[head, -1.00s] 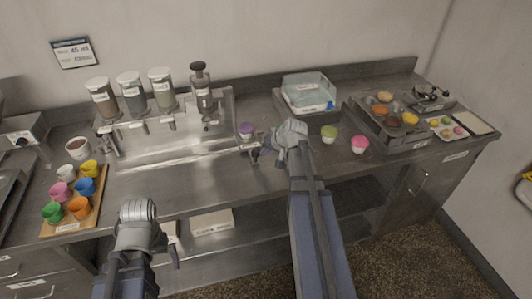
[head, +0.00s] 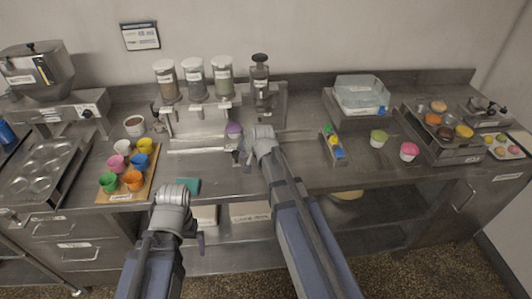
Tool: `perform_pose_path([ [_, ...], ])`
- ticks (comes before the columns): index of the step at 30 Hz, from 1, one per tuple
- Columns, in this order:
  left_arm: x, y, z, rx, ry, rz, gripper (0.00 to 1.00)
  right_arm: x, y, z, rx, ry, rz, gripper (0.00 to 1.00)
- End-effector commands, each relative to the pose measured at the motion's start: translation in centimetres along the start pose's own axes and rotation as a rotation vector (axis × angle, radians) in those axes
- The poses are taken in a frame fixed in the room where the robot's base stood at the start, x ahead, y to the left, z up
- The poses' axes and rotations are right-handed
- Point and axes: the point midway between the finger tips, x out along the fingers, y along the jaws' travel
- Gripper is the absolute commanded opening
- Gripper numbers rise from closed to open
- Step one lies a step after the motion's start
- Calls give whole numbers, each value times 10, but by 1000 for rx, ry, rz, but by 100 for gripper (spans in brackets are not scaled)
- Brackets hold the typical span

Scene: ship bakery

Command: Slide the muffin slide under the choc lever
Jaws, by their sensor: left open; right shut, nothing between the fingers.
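The purple muffin (head: 234,128) sits at the rail below the dispensers, roughly under the rightmost one and left of the plunger device (head: 261,88). The slide beneath it is largely hidden. Three dispensers stand in a row: a brown-filled one (head: 167,85) at left, a dark one (head: 196,82) in the middle and a greenish one (head: 223,80) at right. Their labels are too small to read, and their levers hang below. My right gripper (head: 243,157) is shut and empty, just in front of the muffin.
A wooden board (head: 128,187) with coloured cups is at left, near a brown-filled bowl (head: 134,124). A teal item (head: 187,186) lies near the front edge. A small tray (head: 332,146), a green-topped cup (head: 379,138) and a pink-topped cup (head: 409,150) stand right of my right arm.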

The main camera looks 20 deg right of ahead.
Motion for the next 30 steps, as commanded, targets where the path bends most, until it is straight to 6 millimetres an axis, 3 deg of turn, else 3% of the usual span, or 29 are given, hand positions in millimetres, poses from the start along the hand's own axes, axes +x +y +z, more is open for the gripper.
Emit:
perform_pose_path([
  [1,0,0,0,0,0,0,100,4,-14,6,-6,-2,-2,0],
  [6,0,0,0,0,0,0,100,14,-49,22,-4,-2,-1,0],
  [13,0,0,0,0,0,0,100,24,-84,38,-2,-1,-1,0],
  [21,0,0,0,0,0,0,100,29,-102,47,-1,0,0,0],
  [30,0,0,0,0,0,0,100,29,-104,49,0,0,1,0],
])
